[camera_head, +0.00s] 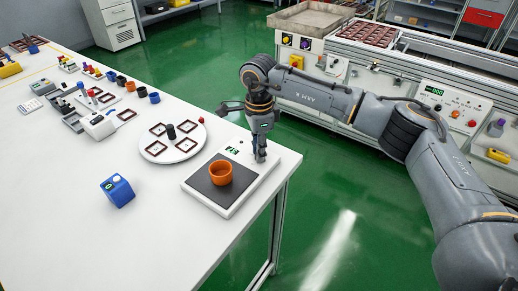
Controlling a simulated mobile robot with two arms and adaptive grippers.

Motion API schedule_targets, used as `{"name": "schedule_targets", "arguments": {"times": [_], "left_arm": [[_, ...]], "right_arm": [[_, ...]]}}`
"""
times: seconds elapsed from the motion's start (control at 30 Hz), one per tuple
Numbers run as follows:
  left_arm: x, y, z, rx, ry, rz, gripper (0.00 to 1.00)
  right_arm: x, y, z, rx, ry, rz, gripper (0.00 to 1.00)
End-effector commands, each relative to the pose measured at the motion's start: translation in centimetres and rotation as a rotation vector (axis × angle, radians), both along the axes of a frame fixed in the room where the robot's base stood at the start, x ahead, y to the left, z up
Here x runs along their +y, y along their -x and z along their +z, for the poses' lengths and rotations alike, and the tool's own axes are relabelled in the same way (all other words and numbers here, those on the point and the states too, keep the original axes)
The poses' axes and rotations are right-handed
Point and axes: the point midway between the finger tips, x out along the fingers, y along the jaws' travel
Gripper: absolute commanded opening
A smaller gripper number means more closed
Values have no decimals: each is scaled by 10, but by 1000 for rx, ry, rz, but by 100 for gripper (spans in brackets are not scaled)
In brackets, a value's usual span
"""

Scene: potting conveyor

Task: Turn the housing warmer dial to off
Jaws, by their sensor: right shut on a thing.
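The housing warmer (262,174) is a low white unit with a dark plate and a small green display, at the table's right corner. An orange cup (220,173) stands upright on its dark plate. My right gripper (260,157) points down at the warmer's far right part, beside the display. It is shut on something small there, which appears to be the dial. The fingers hide the dial, so its setting cannot be read. My left gripper is not in view.
A round white turntable (172,156) with several dark square frames stands left of the warmer. A blue box (117,190) is nearer on the white table (60,220). The table's right edge lies close beside the warmer. A conveyor with a control panel (452,107) is at the back right.

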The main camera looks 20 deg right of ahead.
Motion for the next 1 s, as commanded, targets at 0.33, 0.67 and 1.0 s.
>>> {"name": "schedule_targets", "arguments": {"times": [0.33, 0.67, 1.0], "left_arm": [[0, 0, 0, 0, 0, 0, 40], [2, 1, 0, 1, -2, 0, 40], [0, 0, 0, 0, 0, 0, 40]], "right_arm": [[0, 0, 1, -2, 0, -1, 45], [0, -1, 8, -3, 1, -1, 45], [0, -1, 75, -6, 0, -1, 45]]}}
